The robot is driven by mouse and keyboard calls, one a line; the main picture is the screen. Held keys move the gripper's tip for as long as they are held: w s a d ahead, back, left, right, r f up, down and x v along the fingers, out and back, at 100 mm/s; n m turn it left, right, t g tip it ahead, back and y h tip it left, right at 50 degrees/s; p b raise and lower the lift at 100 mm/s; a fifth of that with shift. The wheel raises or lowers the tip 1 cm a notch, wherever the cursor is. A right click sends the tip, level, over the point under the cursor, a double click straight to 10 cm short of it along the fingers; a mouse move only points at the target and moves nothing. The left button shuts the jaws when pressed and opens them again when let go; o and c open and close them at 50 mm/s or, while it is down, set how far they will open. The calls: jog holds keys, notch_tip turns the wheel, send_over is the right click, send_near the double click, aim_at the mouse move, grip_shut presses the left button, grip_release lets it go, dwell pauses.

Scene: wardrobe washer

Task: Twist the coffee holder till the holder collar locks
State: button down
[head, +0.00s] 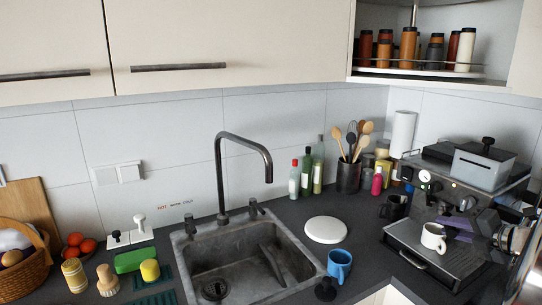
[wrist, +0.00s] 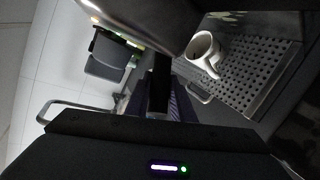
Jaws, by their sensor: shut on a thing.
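The coffee machine (head: 440,196) stands in the right corner of the counter. My gripper (head: 458,224) is at its front, with my arm coming in from the right. In the wrist view, the purple fingers of my gripper (wrist: 163,105) are shut around the dark handle of the coffee holder (wrist: 160,78). The handle runs up to a rounded metal part (wrist: 150,18) at the top of the picture. The join between holder and collar is hidden, so I cannot tell how far it is turned. In the head view my arm and fingers cover the holder.
A white cup (head: 433,237) is on the drip tray (head: 408,246) below; it also shows close to my gripper in the wrist view (wrist: 204,52). A blue mug (head: 339,265) and the sink (head: 240,262) are to the left. Dark mugs (head: 393,207) stand left of the machine.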

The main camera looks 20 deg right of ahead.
jog(key=shift+f, duration=0.1)
jog(key=c, duration=1.5)
grip_release()
jog(key=shift+o, duration=0.2)
jog(key=v, duration=1.3)
jog(key=shift+s+r, duration=0.2)
jog(key=shift+s, duration=0.15)
jog(key=shift+w+a, duration=0.1)
jog(key=shift+a, duration=0.05)
